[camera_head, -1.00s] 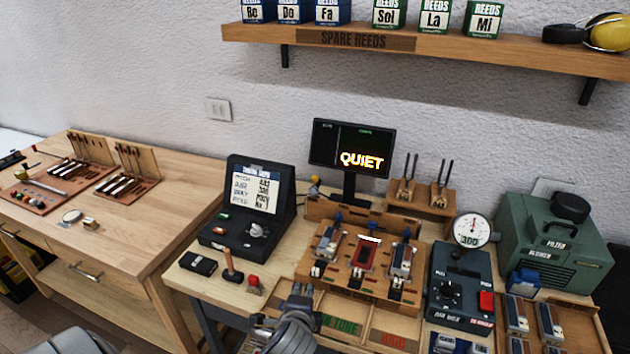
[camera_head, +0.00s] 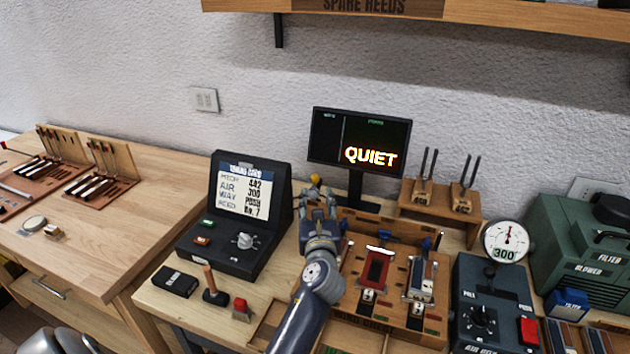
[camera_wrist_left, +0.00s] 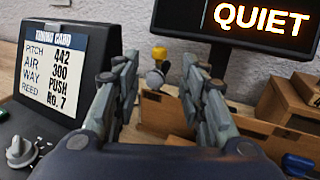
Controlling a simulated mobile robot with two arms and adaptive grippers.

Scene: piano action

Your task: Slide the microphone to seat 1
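The microphone, a small grey ball with a yellow block on top (camera_wrist_left: 158,64), shows between my left fingers in the left wrist view. In the head view only its yellow top (camera_head: 315,180) shows, at the back left of the wooden test bench (camera_head: 400,262). My left gripper (camera_head: 318,204) is over the bench's left end, pointing at the microphone. In the wrist view the left gripper (camera_wrist_left: 158,82) is open, its fingers apart on either side of the microphone's outline. I cannot tell whether they touch it. My forearm hides the bench's left seat.
A black tuning console (camera_head: 238,215) stands close on the left and a monitor reading QUIET (camera_head: 360,142) behind. A red reed block (camera_head: 376,268) and another reed unit (camera_head: 422,275) sit on the bench. A wooden fork stand (camera_head: 440,207) and a dark gauge box (camera_head: 490,300) are on the right.

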